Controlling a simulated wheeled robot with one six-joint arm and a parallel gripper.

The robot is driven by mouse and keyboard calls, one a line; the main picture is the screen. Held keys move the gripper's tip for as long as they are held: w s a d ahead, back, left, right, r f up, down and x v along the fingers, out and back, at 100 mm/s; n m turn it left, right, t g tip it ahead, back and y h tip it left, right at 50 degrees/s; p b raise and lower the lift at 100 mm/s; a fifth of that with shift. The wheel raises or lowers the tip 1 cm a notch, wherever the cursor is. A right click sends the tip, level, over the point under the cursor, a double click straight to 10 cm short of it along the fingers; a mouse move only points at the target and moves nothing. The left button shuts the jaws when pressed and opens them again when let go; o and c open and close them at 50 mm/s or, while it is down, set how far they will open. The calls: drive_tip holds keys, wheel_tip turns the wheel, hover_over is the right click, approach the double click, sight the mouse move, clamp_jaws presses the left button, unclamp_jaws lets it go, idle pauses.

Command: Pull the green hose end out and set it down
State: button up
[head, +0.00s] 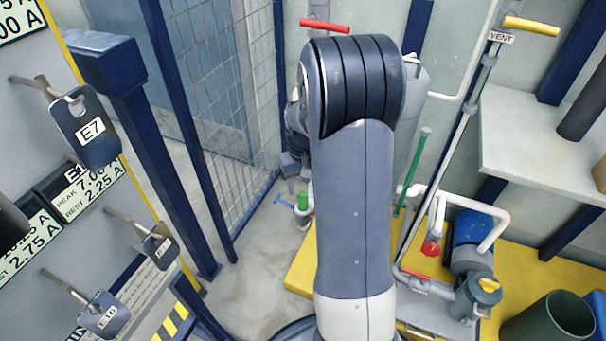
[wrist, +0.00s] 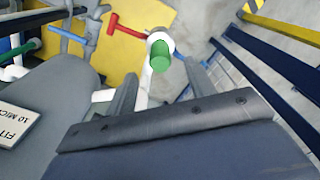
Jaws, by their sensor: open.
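The green hose end (head: 304,201) is a short green cylinder low on the floor side, left of my arm in the head view. In the wrist view the green hose end (wrist: 161,58) sits in a white round fitting (wrist: 158,40) on a white pipe. My gripper (wrist: 163,78) is open, with its two grey fingers on either side of the line to the green end. The green end appears at or just beyond the fingertips; I cannot tell whether they touch it. In the head view my gripper (head: 291,165) is just above it, partly hidden by my arm.
A red T-handle (wrist: 126,27) stands close beside the fitting. A yellow platform (head: 301,271) carries pipes and a blue pump (head: 473,233). A mesh fence (head: 215,100) stands left; bare floor (head: 254,255) lies before it.

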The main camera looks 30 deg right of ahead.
sight(303, 193)
wheel_tip(303, 193, down, 7)
drive_tip(key=shift+f+b, duration=0.2)
drive_tip(key=shift+b, duration=0.75)
clamp_jaws()
drive_tip(key=shift+r, duration=0.1)
drive_tip(key=shift+r+n+p, duration=0.25)
drive_tip(key=shift+n+p, duration=0.3)
drive_tip(key=shift+n, duration=1.15)
drive_tip(key=shift+r+p, duration=2)
drive_tip(key=shift+r, duration=0.4)
